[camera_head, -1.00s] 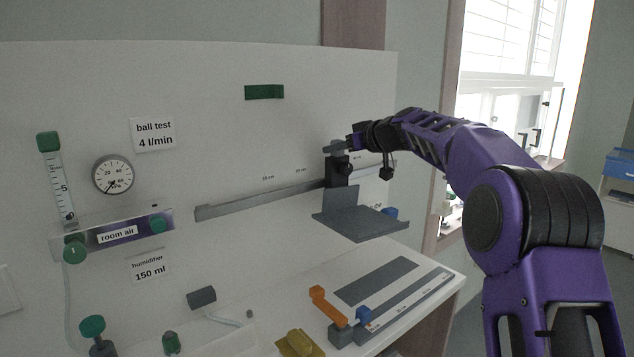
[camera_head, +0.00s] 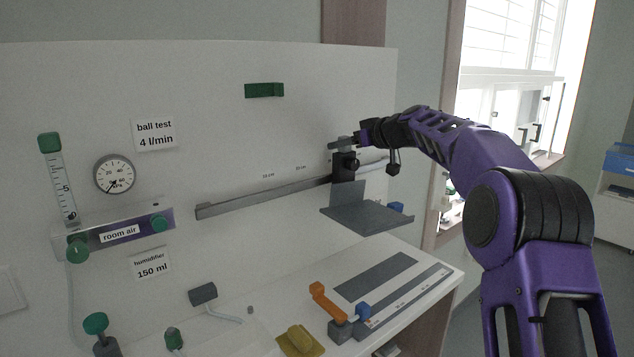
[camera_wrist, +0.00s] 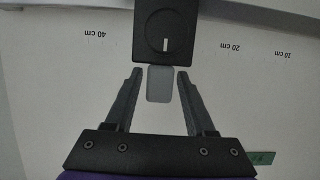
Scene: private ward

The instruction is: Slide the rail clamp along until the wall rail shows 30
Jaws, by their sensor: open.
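The rail clamp (camera_head: 346,163) is a black block on the grey wall rail (camera_head: 265,197), toward its right end, with a grey shelf (camera_head: 370,218) below it. In the wrist view the clamp (camera_wrist: 166,32) shows a round knob with a white mark. A grey tab (camera_wrist: 158,88) sticks out from it. My gripper (camera_wrist: 159,73) is open, one finger on each side of the tab, with a visible gap at each side. The wrist view is upside down; the clamp sits between the 40 cm (camera_wrist: 98,33) and 20 cm (camera_wrist: 237,46) labels and no 30 label shows.
An orange-handled lever (camera_head: 328,302) and a yellow piece (camera_head: 300,341) stand on the bench below. A gauge (camera_head: 115,174), a flow tube (camera_head: 59,180) and a room air panel (camera_head: 120,233) are on the left of the wall board. A green block (camera_head: 264,90) is above the rail.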

